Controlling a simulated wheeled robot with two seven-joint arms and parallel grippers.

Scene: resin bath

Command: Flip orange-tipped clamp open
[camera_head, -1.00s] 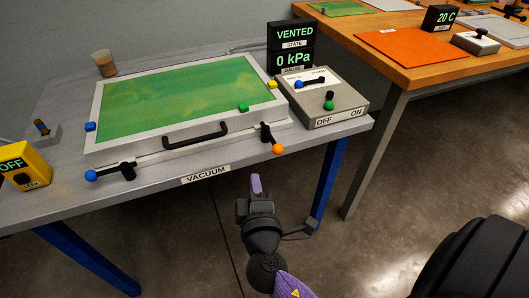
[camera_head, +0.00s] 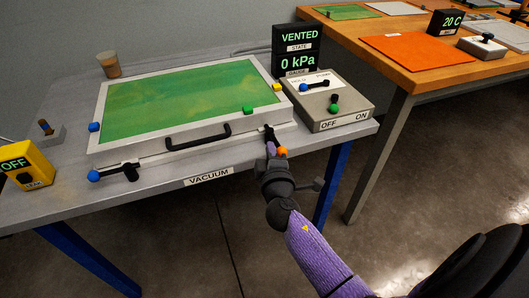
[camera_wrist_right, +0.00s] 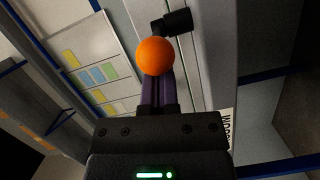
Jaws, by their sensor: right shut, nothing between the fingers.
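The orange-tipped clamp (camera_head: 282,152) is at the front right corner of the vacuum box (camera_head: 160,147). Its black lever ends in an orange ball, and its black pivot sits on the box's front edge. My right gripper (camera_head: 271,148) is at the clamp, its purple fingers shut and empty just left of the ball. In the right wrist view the orange ball (camera_wrist_right: 155,56) is straight ahead of the shut fingers (camera_wrist_right: 158,92) and partly covers their tips. I cannot tell whether they touch. My left gripper is not in view.
A blue-tipped clamp (camera_head: 94,175) is at the front left. Green (camera_head: 247,109), yellow (camera_head: 277,87) and blue (camera_head: 94,127) knobs sit along the box rim. A black handle (camera_head: 198,137) is at the front.

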